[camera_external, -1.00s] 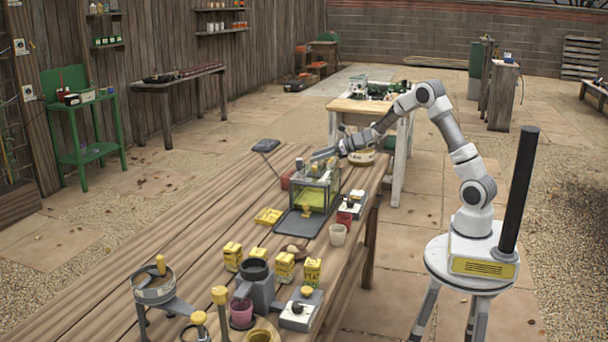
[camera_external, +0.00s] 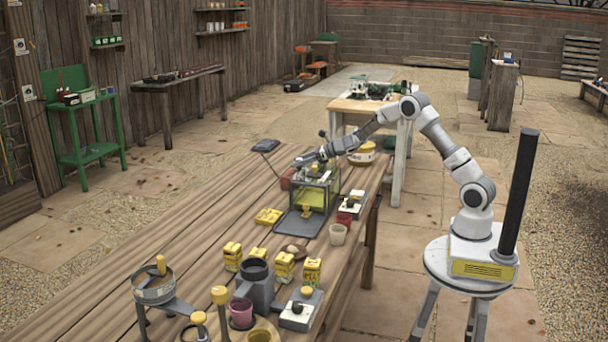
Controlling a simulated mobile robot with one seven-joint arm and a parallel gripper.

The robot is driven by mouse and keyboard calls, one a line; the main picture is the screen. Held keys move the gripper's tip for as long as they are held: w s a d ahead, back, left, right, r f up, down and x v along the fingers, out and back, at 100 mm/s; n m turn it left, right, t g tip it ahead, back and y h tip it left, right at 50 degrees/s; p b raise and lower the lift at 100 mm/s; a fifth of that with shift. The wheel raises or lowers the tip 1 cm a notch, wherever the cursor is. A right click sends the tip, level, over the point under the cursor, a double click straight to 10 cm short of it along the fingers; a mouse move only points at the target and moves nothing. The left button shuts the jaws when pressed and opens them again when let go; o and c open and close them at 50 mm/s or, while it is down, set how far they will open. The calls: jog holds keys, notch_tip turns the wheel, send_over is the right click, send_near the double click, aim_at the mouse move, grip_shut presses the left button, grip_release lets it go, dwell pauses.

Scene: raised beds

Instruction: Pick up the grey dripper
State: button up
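My gripper (camera_external: 299,161) is at the far part of the long wooden table, at the top of a dark-framed case (camera_external: 333,200) with yellow-green panels. It is small and seen from a distance, so I cannot tell whether its fingers are open or shut. Small grey and yellow pieces (camera_external: 317,171) show at the top of the case, close under the gripper. One may be the grey dripper, but I cannot make it out for certain. I cannot tell whether the gripper touches anything.
A dark tray (camera_external: 300,224) lies before the case, with a yellow tray (camera_external: 268,216) to its left. A red pot (camera_external: 344,219), a pale cup (camera_external: 337,236) and a switch box (camera_external: 353,206) stand right. The table's left side is clear.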

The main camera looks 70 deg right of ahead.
aim_at(299, 159)
grip_shut()
jog(key=shift+r, duration=0.15)
notch_tip(299, 159, up, 4)
jog(key=shift+r+p, duration=0.15)
jog(key=shift+p, duration=0.7)
jog(key=shift+s+d+r, duration=3)
jog(key=shift+d+r, duration=0.15)
jog(key=shift+d, duration=0.9)
jog(key=shift+w+a+f+b, duration=0.7)
jog(key=shift+w+a+f, duration=0.75)
jog(key=shift+f, duration=0.3)
jog(key=shift+w+a+f+b, duration=0.7)
jog(key=shift+w+a+f, duration=0.5)
jog(key=shift+w+f, duration=0.5)
jog(key=shift+w+a+f+b, duration=0.7)
jog(key=shift+w+a+f, duration=0.65)
jog(key=shift+f, duration=0.5)
